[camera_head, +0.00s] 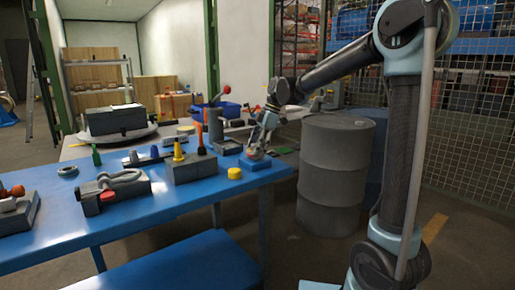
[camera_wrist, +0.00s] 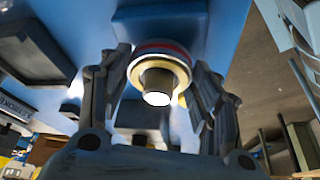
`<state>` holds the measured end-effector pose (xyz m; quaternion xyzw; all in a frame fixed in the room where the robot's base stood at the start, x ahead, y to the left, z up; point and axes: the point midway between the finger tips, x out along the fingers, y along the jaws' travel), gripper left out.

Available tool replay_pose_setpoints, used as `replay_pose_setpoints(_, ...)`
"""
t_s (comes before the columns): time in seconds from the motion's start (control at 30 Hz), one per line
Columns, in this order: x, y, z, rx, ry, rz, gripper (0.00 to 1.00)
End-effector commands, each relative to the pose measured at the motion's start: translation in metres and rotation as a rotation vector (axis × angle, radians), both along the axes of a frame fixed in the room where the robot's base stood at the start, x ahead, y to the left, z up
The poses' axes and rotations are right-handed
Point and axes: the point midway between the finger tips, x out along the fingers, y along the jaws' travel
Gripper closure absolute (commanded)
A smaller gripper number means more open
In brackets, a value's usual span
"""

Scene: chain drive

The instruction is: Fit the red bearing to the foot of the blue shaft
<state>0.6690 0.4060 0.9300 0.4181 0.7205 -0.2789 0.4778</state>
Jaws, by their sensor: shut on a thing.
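My gripper (camera_wrist: 160,88) is shut on a round piece, its fingers on either side. This piece, apparently the red bearing (camera_wrist: 163,45), shows a red band, a cream flange and a dark central stub with a bright end. In the head view my gripper (camera_head: 258,143) is low over a blue block (camera_head: 258,164) at the table's right end; whether the held piece touches the block I cannot tell.
A grey block (camera_head: 190,170) with yellow and red-brown uprights stands left of my gripper. A yellow cap (camera_head: 234,173) lies near the front edge. A grey clamp-like fixture (camera_head: 115,190) is further left. A grey drum (camera_head: 335,170) stands right of the table.

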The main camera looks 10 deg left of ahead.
Motion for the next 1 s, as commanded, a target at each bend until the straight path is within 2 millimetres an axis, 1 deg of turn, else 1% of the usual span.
replay_pose_setpoints(0.57, 0.000, 0.000, -0.011, 0.000, 0.000, 0.000, 0.78)
replay_pose_setpoints(0.6, 0.000, 0.000, -0.012, 0.000, 0.000, 0.000, 0.41)
replay_pose_setpoints(0.7, 0.000, 0.000, -0.011, 0.000, 0.000, 0.000, 0.19)
replay_pose_setpoints(1.0, 0.000, 0.000, -0.012, 0.000, 0.000, 0.000, 0.19)
